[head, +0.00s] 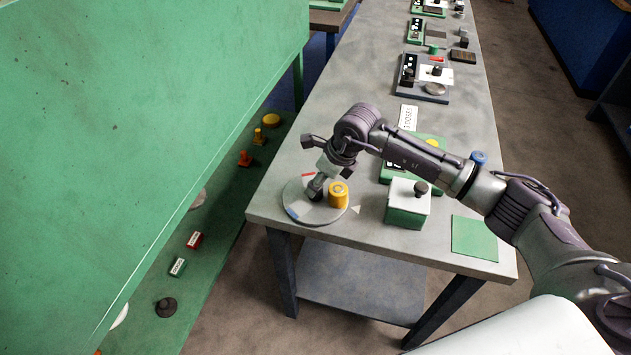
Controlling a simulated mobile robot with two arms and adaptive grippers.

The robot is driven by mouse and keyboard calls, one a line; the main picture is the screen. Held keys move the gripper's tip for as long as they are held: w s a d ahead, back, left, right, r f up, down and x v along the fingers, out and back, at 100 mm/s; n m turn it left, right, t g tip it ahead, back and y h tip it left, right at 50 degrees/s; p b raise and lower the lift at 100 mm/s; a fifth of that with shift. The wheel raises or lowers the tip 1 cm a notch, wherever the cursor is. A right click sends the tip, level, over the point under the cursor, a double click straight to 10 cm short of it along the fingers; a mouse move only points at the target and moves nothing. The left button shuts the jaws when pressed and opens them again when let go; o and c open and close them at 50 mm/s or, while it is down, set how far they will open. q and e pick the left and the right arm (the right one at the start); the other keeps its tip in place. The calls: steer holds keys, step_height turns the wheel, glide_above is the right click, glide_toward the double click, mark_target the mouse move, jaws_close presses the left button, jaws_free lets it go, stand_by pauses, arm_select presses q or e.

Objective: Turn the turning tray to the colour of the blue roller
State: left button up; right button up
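The turning tray (318,217) is a round grey disc near the left front of the table. It has a red mark (307,175) at its back and a blue mark (293,212) at its front left. A yellow roller (338,195) stands on its right side. A small pale triangle (356,210) lies on the table just right of the tray. A blue roller (479,157) stands farther right, partly hidden behind my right arm. My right gripper (315,192) points down at the middle of the tray; its dark fingertips are too small to read. My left gripper is out of view.
A green box with a white top and dark knob (406,206) stands right of the tray. A green mat (474,238) lies at the front right. A label card (408,117) and several devices stand farther back. A large green panel (130,120) fills the left.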

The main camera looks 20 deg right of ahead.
steer(key=shift+x, duration=1.55)
jaws_close()
